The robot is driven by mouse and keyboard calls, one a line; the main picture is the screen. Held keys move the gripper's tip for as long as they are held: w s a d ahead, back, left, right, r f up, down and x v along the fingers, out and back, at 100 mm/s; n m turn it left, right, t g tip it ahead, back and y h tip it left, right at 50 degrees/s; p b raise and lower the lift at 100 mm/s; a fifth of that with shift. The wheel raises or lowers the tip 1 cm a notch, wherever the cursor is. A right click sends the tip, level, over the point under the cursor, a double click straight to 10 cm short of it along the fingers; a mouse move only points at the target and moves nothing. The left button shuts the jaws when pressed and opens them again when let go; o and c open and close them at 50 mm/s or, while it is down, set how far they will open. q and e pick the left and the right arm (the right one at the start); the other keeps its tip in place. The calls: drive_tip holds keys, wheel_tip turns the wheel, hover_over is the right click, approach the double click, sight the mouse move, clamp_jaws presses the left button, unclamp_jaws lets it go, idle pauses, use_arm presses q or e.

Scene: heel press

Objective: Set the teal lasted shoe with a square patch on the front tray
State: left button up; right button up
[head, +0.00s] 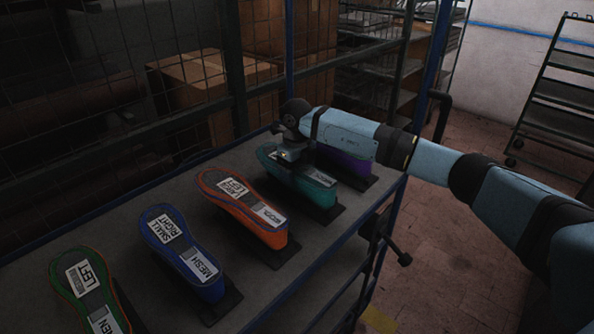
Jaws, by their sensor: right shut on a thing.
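The teal lasted shoe (314,190) is in the head view, toward the far end of a grey rack top, over a dark base plate. A white label lies on its upper side; I cannot make out a square patch. My right gripper (288,157) reaches in from the right and is shut on the teal shoe at its middle, hiding part of its top. I cannot tell whether the shoe is lifted off the plate. My left gripper is not in view. I cannot make out a front tray.
A purple shoe (347,165) stands close behind the teal one, partly hidden by my arm. Orange (258,226), blue (188,272) and green (84,291) labelled shoes stand in a row nearer. A blue-framed rack (324,256) holds them. Mesh fencing and cardboard boxes (192,90) are behind.

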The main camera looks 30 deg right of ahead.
drive_tip(key=o, duration=1.4)
drive_tip(key=shift+c, duration=0.2)
drive_tip(key=shift+f, duration=0.15)
wheel_tip(320, 180, up, 14)
drive_tip(key=b, duration=0.1)
drive_tip(key=shift+s+f, duration=0.1)
